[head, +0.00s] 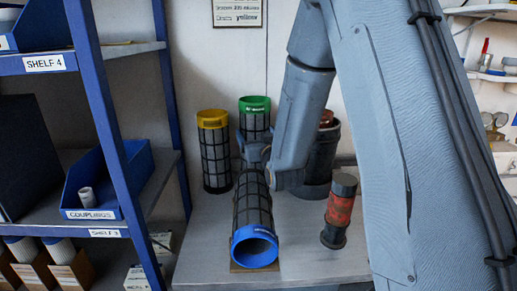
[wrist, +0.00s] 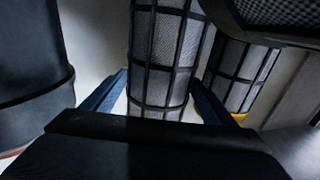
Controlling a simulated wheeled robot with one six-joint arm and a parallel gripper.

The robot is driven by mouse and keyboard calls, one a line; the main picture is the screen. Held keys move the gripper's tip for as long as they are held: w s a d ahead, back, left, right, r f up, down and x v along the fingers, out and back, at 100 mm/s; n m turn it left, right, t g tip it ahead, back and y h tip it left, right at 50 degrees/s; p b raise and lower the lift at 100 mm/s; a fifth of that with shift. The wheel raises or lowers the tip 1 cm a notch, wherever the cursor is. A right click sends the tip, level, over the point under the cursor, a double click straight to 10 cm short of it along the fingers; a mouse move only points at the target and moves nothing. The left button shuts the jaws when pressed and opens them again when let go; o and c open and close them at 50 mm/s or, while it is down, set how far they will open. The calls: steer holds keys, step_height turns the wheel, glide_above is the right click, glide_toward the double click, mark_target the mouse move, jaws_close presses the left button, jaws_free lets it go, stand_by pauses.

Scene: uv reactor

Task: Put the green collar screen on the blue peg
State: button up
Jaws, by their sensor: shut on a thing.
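The green collar screen (head: 255,112) is a dark mesh cylinder standing upright at the back, its green collar on top. My gripper (head: 257,153) is at its lower part in the head view, which hides that part. In the wrist view, a mesh cylinder (wrist: 160,50) lies between my blue fingers, which are shut on it; its collar is out of that view. I take it to be the green collar screen. No blue peg can be made out.
A yellow collar screen (head: 214,155) stands just left. A blue collar screen (head: 253,210) lies on its side in front, opening towards me. A dark vessel (head: 322,155) and a red-and-black cylinder (head: 340,210) stand right. Blue shelving (head: 105,120) borders the left.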

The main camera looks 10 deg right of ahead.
steer(key=shift+f, duration=2.15)
steer(key=o, duration=1.2)
steer(key=shift+f, duration=0.1)
steer(key=s, duration=0.5)
steer(key=s+b, duration=0.1)
steer(key=s, duration=0.4)
steer(key=shift+d+b, duration=0.2)
steer(key=shift+b, duration=0.1)
steer(key=shift+s+r+p, duration=0.25)
steer(key=shift+s+p, duration=0.05)
steer(key=shift+p, duration=0.4)
steer(key=shift+s+f+p, duration=0.1)
steer(key=shift+s+p, duration=0.65)
